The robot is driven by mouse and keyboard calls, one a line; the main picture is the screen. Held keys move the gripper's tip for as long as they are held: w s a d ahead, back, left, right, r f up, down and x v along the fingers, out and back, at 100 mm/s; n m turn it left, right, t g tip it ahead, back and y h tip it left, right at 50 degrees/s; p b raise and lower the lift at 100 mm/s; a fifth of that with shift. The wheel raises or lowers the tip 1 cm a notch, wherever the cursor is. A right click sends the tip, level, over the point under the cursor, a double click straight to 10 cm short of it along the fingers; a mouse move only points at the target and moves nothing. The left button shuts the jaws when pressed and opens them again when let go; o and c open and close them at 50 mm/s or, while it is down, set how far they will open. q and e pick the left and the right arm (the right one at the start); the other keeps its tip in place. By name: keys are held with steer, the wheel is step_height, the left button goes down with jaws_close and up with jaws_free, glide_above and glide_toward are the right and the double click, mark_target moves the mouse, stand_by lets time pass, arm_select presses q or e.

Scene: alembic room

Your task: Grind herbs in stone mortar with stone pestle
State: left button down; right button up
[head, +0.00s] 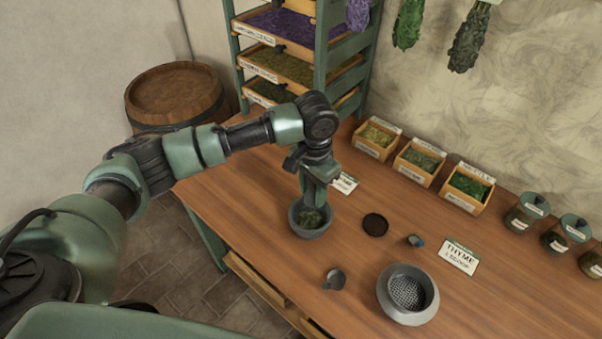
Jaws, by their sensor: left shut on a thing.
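The stone mortar (298,229) is a grey bowl on the wooden table, near its left end, with dark green herbs (318,222) visible inside. My left gripper (314,203) points down directly over the mortar, with its fingertips at the bowl's mouth. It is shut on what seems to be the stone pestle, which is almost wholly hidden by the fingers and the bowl. I cannot tell whether the pestle touches the herbs. My right gripper is not in view.
On the table (300,262) are a metal scoop (335,279), a grey pot with a perforated insert (392,308), a dark disc (375,224), a small cup (414,241) and a thyme card (459,257). Herb boxes (421,163) and lidded jars (524,214) line the back. A barrel (174,95) stands left.

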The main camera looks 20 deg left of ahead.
arm_select(q)
steer(key=shift+s+a+f, duration=0.15)
steer(key=shift+f+m, duration=0.15)
steer(key=shift+m, duration=0.15)
steer(key=shift+f+b, duration=0.55)
steer(key=shift+b, duration=0.3)
step_height(320, 180, down, 3)
steer(key=b, duration=0.4)
steer(key=shift+f, duration=0.7)
steer(key=shift+f+b, duration=0.45)
steer(key=shift+f, duration=1.35)
steer(key=shift+f, duration=0.4)
